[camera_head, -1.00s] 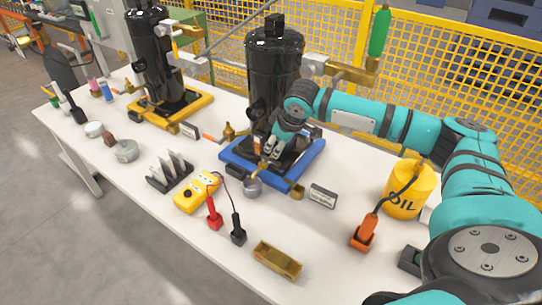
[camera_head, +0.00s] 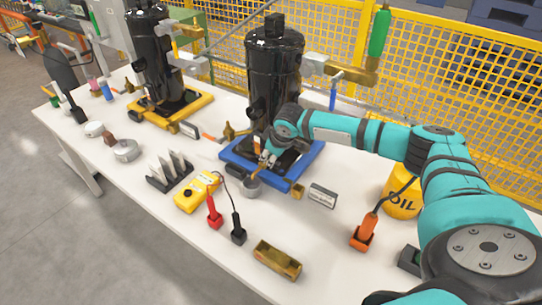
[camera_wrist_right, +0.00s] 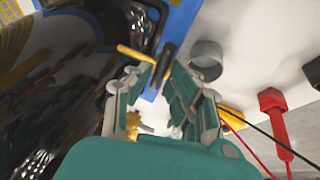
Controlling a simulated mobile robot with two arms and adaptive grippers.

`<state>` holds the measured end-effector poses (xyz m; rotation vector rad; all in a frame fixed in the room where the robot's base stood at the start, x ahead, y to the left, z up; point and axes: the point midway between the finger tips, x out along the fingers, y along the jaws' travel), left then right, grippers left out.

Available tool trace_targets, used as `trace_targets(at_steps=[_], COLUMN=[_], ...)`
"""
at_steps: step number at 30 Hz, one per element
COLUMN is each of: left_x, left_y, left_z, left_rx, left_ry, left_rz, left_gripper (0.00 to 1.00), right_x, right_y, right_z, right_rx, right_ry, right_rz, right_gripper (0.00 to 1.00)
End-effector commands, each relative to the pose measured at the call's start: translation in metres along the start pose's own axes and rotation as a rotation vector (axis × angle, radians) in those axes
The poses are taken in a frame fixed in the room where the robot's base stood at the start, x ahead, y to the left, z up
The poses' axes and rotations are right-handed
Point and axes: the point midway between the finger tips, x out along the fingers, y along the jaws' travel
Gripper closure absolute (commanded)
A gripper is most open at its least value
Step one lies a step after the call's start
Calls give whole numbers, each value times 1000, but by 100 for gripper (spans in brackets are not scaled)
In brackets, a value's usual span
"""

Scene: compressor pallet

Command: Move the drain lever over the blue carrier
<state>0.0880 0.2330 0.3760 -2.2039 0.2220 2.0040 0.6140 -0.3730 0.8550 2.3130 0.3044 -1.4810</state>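The blue carrier (camera_head: 236,160) stands in the middle of the white table with a black compressor (camera_head: 273,75) upright on it. A small brass valve with a lever, which looks like the drain lever (camera_head: 257,172), is at the carrier's front edge. In the right wrist view a dark handle (camera_wrist_right: 163,66) shows just beyond my fingertips. My right gripper (camera_head: 266,157) is low at the carrier's front, close to the lever. In the wrist view its fingers (camera_wrist_right: 160,88) are apart; I cannot tell whether they touch the lever. My left gripper is out of view.
A grey cup (camera_head: 249,188) sits below the carrier's front edge. A yellow meter (camera_head: 196,193), red and black probes, and a brass tray (camera_head: 277,260) lie in front. A yellow oil can (camera_head: 403,198) stands right. A yellow carrier (camera_head: 150,108) holds another compressor.

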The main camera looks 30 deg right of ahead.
Motion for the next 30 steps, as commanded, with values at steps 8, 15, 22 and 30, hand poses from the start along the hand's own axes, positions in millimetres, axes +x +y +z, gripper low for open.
trace_targets(at_steps=[8,15,22,30], left_x=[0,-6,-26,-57], left_y=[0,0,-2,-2], left_z=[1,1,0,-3], left_rx=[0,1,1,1], left_ry=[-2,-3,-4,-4], left_rz=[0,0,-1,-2], left_gripper=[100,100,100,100], right_x=[0,-2,-4,-5], right_y=[0,-1,-5,-12], right_z=[0,0,-2,-6], right_rx=[0,20,118,311], right_ry=[0,-6,-28,-70], right_rz=[0,8,46,125], right_gripper=[100,100,100,100])
